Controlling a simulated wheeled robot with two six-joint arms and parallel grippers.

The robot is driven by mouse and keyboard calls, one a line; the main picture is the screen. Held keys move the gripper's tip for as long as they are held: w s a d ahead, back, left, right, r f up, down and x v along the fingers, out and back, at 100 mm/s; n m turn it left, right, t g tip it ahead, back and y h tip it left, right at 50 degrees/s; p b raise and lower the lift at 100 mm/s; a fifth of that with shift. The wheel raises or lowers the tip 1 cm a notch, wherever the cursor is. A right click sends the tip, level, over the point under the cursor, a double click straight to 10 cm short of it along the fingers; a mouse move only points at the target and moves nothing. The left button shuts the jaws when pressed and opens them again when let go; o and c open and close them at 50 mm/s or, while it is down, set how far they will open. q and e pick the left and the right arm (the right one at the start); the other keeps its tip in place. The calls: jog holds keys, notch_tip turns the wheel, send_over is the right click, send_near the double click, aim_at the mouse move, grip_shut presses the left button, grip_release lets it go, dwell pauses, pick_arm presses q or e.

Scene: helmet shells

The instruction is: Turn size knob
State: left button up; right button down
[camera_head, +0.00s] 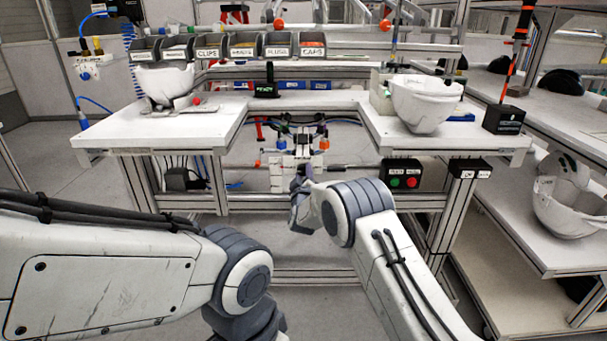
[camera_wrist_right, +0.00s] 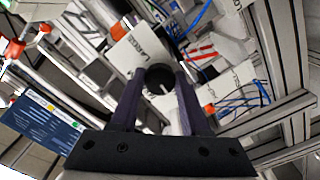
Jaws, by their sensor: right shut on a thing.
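The size knob (camera_wrist_right: 159,79) is a dark round knob on a white block. In the right wrist view it sits between the two dark fingers of my right gripper (camera_wrist_right: 157,84), which is shut on it. A label reading "LARGE" (camera_wrist_right: 147,46) is just above the knob, and a second, partly legible label is to its right. In the head view the white fixture (camera_head: 283,176) hangs in the bench's middle gap, and my right gripper (camera_head: 299,180) reaches up to it. The knob is hidden there. My left arm shows, but its gripper is out of view.
White helmet shells sit on the bench at left (camera_head: 163,82) and right (camera_head: 426,103). A control box with red and green buttons (camera_head: 402,174) hangs right of the fixture. Labelled bins (camera_head: 208,48) line the back. Blue and red cables (camera_wrist_right: 202,50) run close beside the knob.

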jog(key=shift+r, duration=0.1)
jog(key=shift+c, duration=1.9)
grip_release()
jog(key=shift+a, duration=0.1)
jog(key=shift+s, duration=0.1)
jog(key=s, duration=1)
jog(key=shift+s, duration=0.15)
